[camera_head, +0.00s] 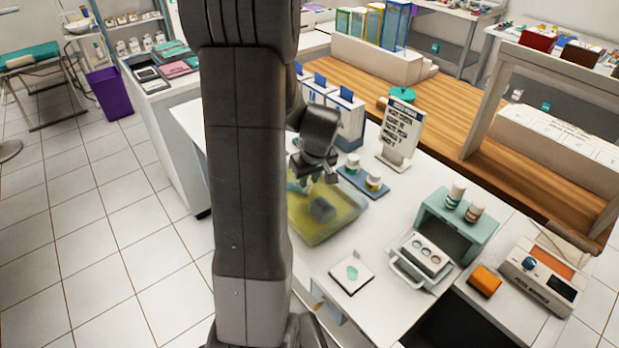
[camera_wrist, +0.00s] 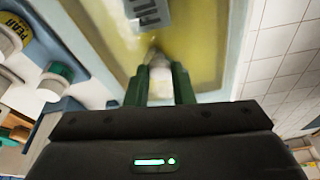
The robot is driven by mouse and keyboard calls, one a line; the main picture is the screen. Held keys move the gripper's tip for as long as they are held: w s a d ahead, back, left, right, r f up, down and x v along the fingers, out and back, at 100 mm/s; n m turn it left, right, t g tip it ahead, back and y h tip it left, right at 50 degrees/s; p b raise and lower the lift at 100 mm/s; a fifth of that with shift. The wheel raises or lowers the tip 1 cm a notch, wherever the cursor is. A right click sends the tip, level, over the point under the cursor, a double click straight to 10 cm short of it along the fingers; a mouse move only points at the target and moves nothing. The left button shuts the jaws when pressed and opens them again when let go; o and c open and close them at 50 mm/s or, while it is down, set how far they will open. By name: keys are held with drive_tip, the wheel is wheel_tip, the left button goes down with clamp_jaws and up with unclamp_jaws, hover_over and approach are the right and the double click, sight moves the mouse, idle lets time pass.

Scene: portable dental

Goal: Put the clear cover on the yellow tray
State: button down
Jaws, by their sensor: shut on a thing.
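The yellow tray (camera_head: 318,235) lies on the white counter, its left part hidden behind my own column. A grey item with lettering shows inside it, and the tray's yellow floor also fills much of the wrist view (camera_wrist: 205,62). The clear cover (camera_head: 352,207) shows as a pale see-through sheet over the tray. I cannot tell whether it rests on the rim or hangs just above. My gripper (camera_head: 316,180) is over the tray's far side. In the wrist view its green fingers (camera_wrist: 160,88) are shut on the cover's pale knob (camera_wrist: 160,75).
Small jars on a blue stand (camera_head: 366,182) are close to the right of my gripper. Blue-and-white boxes (camera_head: 338,115) and a lettered sign (camera_head: 400,132) stand behind.

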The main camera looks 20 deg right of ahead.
drive_tip(key=c, duration=1.2)
unclamp_jaws()
drive_tip(key=shift+c, duration=0.2)
drive_tip(key=shift+r+p, duration=0.6)
drive_tip(key=shift+p, duration=0.15)
drive_tip(key=v, duration=1.1)
drive_tip(key=shift+r+b, duration=0.3)
drive_tip(key=shift+f, duration=0.1)
drive_tip(key=x, duration=1.2)
drive_tip(key=shift+s+f+b, duration=0.1)
drive_tip(key=shift+f+b, duration=0.25)
drive_tip(key=shift+f, duration=0.05)
drive_tip(key=shift+r+p, duration=0.35)
drive_tip(key=shift+r, duration=0.05)
